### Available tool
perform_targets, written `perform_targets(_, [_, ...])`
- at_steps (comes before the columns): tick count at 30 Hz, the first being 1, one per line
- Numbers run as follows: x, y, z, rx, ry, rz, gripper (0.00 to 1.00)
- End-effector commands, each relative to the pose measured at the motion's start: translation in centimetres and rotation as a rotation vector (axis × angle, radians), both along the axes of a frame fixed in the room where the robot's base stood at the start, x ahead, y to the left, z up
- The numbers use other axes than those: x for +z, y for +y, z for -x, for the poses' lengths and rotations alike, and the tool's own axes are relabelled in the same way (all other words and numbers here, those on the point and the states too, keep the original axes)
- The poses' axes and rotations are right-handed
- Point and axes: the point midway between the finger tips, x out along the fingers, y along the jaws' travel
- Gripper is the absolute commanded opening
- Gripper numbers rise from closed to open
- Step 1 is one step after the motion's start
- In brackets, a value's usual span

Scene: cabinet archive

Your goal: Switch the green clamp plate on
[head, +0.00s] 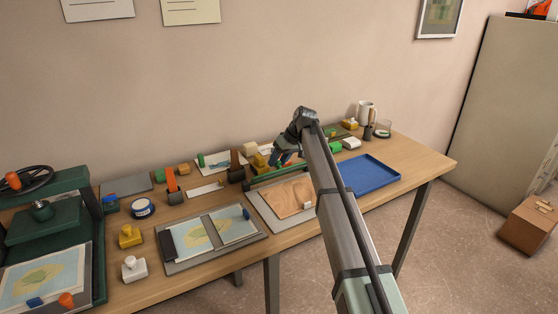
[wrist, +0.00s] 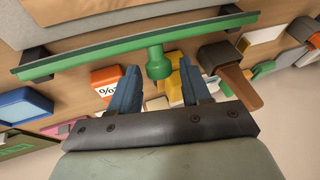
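The green clamp plate shows in the wrist view as a long green bar (wrist: 95,62) with a round green knob (wrist: 158,66) at its middle. In the head view the bar (head: 270,178) lies along the back edge of a pale board (head: 262,207) bearing a brown wood-grained sheet (head: 285,198). My gripper (wrist: 160,66) is open, with its two blue-grey fingers on either side of the knob in the wrist view. I cannot tell whether they touch it. In the head view my gripper (head: 286,158) is above the bar, and my arm hides the board's right part.
A blue tray (head: 370,174) lies right of the board. A framed map holder (head: 172,267) lies left. Brown-and-grey upright holders (head: 236,172) and yellow blocks (head: 262,160) stand close behind the bar. A green press (head: 75,195) is at far left.

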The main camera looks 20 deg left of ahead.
Motion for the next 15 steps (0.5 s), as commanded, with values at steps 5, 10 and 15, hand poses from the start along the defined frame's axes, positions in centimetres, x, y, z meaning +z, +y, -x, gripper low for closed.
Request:
perform_targets(5, [0.02, -0.01, -0.01, 0.000, 0.000, 0.000, 0.30])
perform_targets(10, [0.02, -0.01, -0.01, 0.000, 0.000, 0.000, 0.14])
perform_targets(15, [0.02, -0.02, -0.01, 0.000, 0.000, 0.000, 0.00])
